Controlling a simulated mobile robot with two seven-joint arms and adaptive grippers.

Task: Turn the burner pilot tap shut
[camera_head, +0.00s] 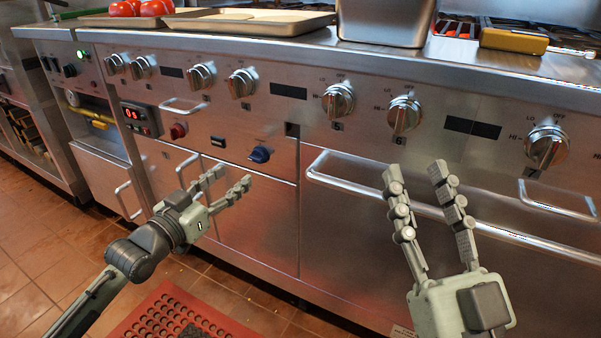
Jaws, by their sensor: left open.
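A small blue tap (260,154) sits on the steel front of the range, below the row of large knobs, with a tiny label above it. It looks like the pilot tap, but I cannot read the label or tell its exact setting. My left gripper (232,178) is open and empty, a little below and left of the blue tap in the picture, apparently not touching it. My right gripper (415,170) is open and empty in front of the long oven handle, well to the right of the tap.
Several large steel knobs (338,100) line the front. A red knob (177,131) and a red display (133,114) lie left of the tap. A long bar handle (440,207) juts out at right. Trays (250,23) rest on top. A red mat (165,317) lies on the floor.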

